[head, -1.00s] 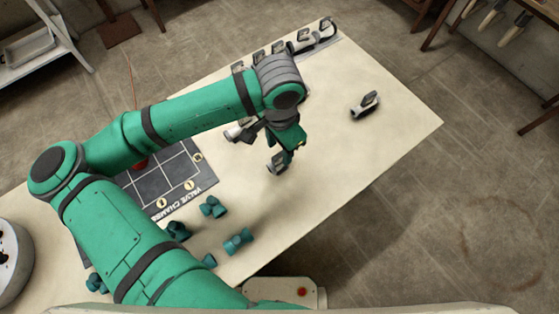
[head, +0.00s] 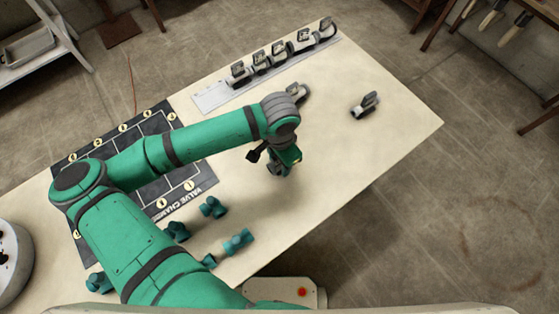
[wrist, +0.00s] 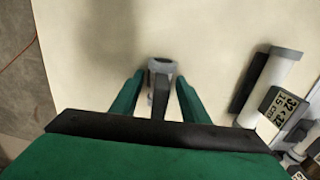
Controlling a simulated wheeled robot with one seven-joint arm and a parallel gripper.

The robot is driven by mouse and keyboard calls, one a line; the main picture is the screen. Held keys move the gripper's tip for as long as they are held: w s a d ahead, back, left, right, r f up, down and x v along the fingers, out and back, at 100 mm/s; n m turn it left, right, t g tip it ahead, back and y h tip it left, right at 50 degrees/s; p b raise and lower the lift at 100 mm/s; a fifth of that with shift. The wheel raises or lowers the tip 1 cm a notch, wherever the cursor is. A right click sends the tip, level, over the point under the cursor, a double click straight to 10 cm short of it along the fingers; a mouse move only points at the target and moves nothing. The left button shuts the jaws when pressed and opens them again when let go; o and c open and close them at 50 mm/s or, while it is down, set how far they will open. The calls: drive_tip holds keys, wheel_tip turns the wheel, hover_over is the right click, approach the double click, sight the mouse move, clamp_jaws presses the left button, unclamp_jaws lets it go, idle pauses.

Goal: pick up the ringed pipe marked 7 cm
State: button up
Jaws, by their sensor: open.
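In the wrist view a short pipe (wrist: 161,67) with a grey ring at its far end lies between the two green fingers of my gripper (wrist: 160,82). The fingers are apart, with a gap on each side of it. A dark upright plate stands on this pipe, seen edge-on, so no marking can be read. In the head view my gripper (head: 278,170) is low over the middle of the table and mostly hides this pipe. Another pipe (wrist: 275,75) to the right carries a tag (wrist: 282,112) reading 15 cm.
A rack strip (head: 212,101) with several tagged pipes (head: 280,55) lies along the table's back edge. A lone tagged pipe (head: 365,106) lies to the right. The dark valve chamber board (head: 192,187) and several teal fittings (head: 239,241) are left and in front.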

drive_tip(key=shift+s, duration=0.15)
drive_tip(key=shift+a, duration=0.1)
drive_tip(key=c, duration=1)
clamp_jaws()
